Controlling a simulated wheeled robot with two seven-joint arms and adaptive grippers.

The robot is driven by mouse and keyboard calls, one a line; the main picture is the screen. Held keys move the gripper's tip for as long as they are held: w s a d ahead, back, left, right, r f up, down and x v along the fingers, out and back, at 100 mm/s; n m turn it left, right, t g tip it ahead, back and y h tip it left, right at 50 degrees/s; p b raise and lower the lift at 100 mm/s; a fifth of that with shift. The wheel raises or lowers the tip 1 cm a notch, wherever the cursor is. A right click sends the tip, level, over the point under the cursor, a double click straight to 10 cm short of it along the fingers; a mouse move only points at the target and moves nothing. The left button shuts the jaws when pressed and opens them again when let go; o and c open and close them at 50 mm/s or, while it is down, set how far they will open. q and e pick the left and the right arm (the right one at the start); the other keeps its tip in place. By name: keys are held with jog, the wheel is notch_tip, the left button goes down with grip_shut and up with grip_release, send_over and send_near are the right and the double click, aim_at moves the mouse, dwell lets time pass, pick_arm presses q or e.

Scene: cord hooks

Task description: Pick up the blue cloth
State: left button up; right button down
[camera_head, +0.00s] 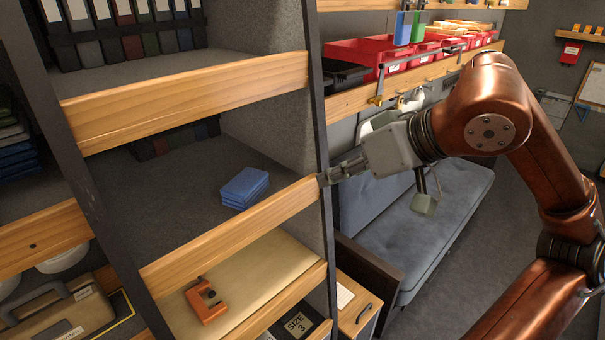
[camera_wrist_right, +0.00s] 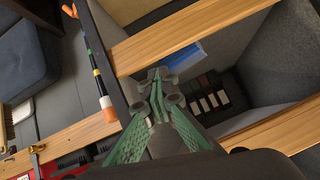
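The blue cloth (camera_head: 244,187) is a folded stack lying on the grey middle shelf, behind the wooden front lip (camera_head: 235,230). It also shows in part in the right wrist view (camera_wrist_right: 186,58), just beyond the fingertips and partly hidden by the lip and fingers. My right gripper (camera_head: 326,179) is at the right end of that lip, by the dark upright post, to the right of the cloth and apart from it. In the right wrist view its fingers (camera_wrist_right: 158,82) come together at the tips, with nothing between them. My left gripper is not in view.
Another wooden lip (camera_head: 190,100) crosses above the cloth's shelf. The dark post (camera_head: 318,120) bounds it at right. An orange clamp-like object (camera_head: 205,300) lies on the shelf below. Red bins (camera_head: 370,58) stand further right. The shelf around the cloth is mostly bare.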

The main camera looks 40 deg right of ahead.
jog(key=s+d+r+g+p, duration=0.1)
jog(key=s+r+g+p, duration=0.1)
jog(key=s+p, duration=0.3)
jog(key=shift+s+g+h, duration=0.3)
jog(key=shift+s+g, duration=0.25)
jog(key=shift+g, duration=0.05)
jog(key=shift+d, duration=0.1)
jog(key=c, duration=0.6)
grip_release()
jog(key=shift+o, duration=0.2)
jog(key=shift+s+r, duration=0.1)
jog(key=shift+r, duration=0.05)
